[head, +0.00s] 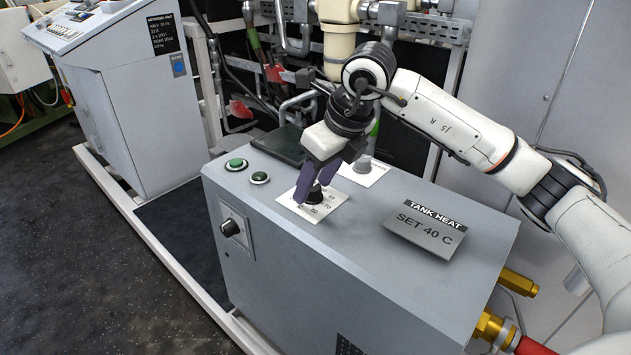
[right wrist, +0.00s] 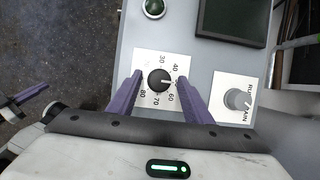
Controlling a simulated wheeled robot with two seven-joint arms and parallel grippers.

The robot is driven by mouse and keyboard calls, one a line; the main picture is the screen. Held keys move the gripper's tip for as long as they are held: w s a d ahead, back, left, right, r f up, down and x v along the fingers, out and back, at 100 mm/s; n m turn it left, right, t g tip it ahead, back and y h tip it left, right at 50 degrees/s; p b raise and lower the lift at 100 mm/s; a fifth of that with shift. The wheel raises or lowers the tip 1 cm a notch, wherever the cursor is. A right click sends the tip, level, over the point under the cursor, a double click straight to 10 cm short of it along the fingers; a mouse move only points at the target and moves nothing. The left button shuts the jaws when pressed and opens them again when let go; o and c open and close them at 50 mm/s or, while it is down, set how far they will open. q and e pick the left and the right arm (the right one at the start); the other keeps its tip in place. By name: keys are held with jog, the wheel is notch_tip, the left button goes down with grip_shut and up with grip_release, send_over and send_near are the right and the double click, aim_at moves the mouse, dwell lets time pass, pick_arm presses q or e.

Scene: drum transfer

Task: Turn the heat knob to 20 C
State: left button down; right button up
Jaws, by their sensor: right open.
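The black heat knob (head: 313,194) sits on a white numbered dial plate (head: 331,209) on top of the grey cabinet. In the right wrist view the knob (right wrist: 160,80) has a white mark pointing right, between 40 and 60. The numbers 30, 40, 60, 70 and 80 can be read; 20 is not legible. My right gripper (head: 318,183) is open over the plate. Its purple fingers (right wrist: 160,82) stand on either side of the knob, with gaps showing. Part of what seems to be my left gripper (right wrist: 32,95) shows at the left edge of the right wrist view.
Green (head: 236,164) and dark (head: 259,177) buttons lie left of the dial. A dark panel (right wrist: 233,22) is behind.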

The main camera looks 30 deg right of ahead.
jog(key=shift+c, duration=0.2)
jog(key=c, duration=1)
pick_arm(q)
jog(key=shift+w+r, duration=0.15)
jog(key=shift+w, duration=0.05)
pick_arm(e)
jog(key=shift+n, duration=0.3)
